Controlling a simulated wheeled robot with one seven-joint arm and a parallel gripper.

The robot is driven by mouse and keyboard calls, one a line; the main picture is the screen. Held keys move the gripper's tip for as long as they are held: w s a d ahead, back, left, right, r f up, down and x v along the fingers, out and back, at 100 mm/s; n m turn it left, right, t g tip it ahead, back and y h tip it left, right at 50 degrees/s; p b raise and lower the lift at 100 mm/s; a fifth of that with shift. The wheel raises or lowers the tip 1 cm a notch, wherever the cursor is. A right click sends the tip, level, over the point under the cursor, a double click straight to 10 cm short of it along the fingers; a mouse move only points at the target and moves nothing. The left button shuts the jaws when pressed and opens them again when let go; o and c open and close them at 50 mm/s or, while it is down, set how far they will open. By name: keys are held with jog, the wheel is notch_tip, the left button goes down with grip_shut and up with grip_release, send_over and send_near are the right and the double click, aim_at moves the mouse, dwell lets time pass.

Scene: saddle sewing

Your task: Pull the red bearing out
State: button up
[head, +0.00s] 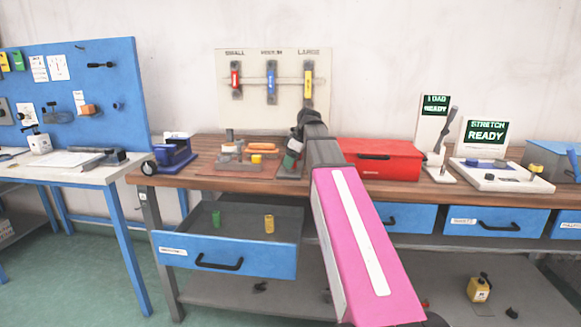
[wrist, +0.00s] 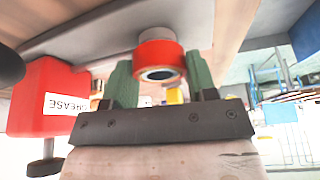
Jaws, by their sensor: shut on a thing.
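The red bearing (wrist: 160,56) is a short red ring with a dark centre, seen in the wrist view. It sits against a pale grey round stub (wrist: 152,37) on a grey plate or bar (wrist: 100,38). My gripper (wrist: 160,68) has its two green fingers on either side of the ring, shut on it. Whether the ring still overlaps the stub cannot be told. In the head view my gripper (head: 292,155) is over the wooden bench, partly hidden by my pink and grey arm; the bearing cannot be made out there.
A red box (head: 378,160) stands right of my arm; a red grease container (wrist: 48,98) is left in the wrist view. A blue drawer (head: 225,255) is open, holding green and yellow cylinders. A board (head: 253,62) with red, blue and yellow pieces stands behind.

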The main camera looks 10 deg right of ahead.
jog(key=shift+r, duration=1.45)
jog(key=shift+r, duration=1.95)
